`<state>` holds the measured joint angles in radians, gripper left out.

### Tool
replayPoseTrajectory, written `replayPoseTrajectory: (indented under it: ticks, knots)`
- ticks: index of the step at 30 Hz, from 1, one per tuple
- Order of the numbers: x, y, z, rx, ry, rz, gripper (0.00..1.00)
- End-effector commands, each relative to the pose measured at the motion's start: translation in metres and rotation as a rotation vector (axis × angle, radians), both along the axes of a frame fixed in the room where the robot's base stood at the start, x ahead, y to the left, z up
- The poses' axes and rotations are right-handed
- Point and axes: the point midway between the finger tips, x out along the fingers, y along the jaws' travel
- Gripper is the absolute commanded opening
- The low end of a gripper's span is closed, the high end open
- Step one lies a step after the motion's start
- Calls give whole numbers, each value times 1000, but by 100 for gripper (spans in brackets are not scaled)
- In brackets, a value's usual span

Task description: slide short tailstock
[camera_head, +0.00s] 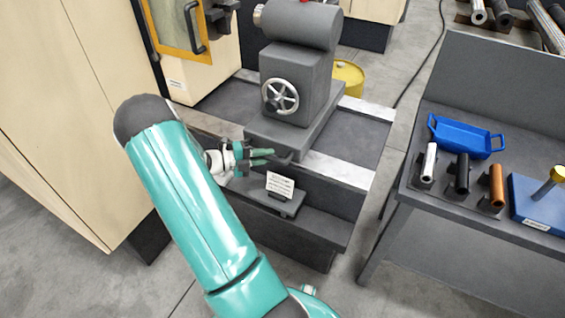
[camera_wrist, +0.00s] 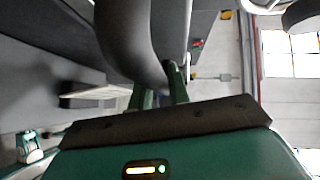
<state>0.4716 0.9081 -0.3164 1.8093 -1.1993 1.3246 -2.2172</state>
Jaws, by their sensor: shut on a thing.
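The grey tailstock (camera_head: 292,73) stands on the lathe bed in the head view. It has a round barrel on top, a silver handwheel (camera_head: 280,97) on its front and a flat base plate. My gripper (camera_head: 268,156) is at the front lower edge of that base, with its green fingers pointing right. In the wrist view a dark grey rounded part of the tailstock (camera_wrist: 128,35) fills the space ahead of my gripper (camera_wrist: 160,82). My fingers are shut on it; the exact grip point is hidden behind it.
Light rails (camera_head: 338,169) run along the bed, with a small white label (camera_head: 280,185) below. A cream cabinet (camera_head: 60,110) stands on the left. A grey bench (camera_head: 470,213) on the right holds a blue tray (camera_head: 465,137) and several short cylinders. A yellow drum (camera_head: 348,78) stands behind.

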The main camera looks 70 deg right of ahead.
Motion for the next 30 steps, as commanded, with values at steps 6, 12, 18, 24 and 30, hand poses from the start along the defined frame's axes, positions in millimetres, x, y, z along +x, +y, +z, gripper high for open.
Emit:
replayPoseTrajectory:
  ticks: [6,12,18,24,30]
  knots:
    - [19,-1,0,0,0,0,0]
    - [22,-1,0,-1,-1,4,0]
    - [23,-1,0,0,-4,6,30]
    - [20,-2,0,-1,-1,2,40]
    - [22,0,0,0,0,0,40]
